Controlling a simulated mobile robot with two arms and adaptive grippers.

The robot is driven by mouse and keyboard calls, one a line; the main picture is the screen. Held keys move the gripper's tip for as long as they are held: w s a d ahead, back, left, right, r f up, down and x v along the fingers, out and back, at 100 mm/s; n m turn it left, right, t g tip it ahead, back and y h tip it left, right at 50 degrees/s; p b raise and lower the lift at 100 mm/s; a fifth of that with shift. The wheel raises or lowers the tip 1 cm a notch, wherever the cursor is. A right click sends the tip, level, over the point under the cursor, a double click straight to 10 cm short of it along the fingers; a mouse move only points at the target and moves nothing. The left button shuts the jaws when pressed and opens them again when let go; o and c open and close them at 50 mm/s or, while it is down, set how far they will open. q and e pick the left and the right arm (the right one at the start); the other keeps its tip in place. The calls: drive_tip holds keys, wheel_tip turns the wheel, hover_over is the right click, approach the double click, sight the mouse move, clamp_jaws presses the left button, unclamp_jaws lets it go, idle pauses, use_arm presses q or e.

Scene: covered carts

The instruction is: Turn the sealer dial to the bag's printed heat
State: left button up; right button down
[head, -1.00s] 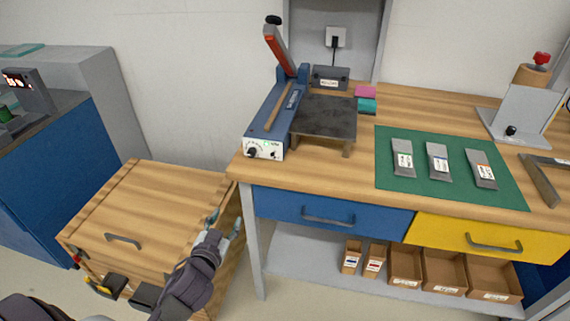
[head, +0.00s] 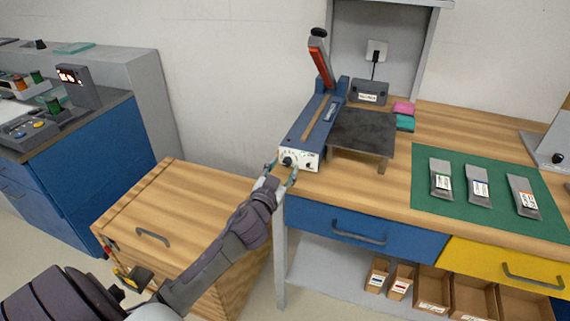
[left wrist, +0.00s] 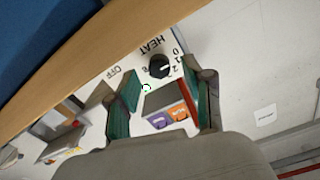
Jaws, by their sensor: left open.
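My right gripper is out of view.
The bench's blue drawer (head: 365,228) and yellow drawer (head: 500,262) are closed. A dark plate stand (head: 362,135) adjoins the sealer. Bare bench top lies between stand and mat.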

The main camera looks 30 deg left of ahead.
use_arm(q)
drive_tip(key=shift+w+a, duration=0.15)
drive_tip(key=shift+w, duration=0.65)
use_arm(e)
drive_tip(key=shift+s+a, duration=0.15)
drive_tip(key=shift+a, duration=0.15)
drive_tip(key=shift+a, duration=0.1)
use_arm(q)
clamp_jaws()
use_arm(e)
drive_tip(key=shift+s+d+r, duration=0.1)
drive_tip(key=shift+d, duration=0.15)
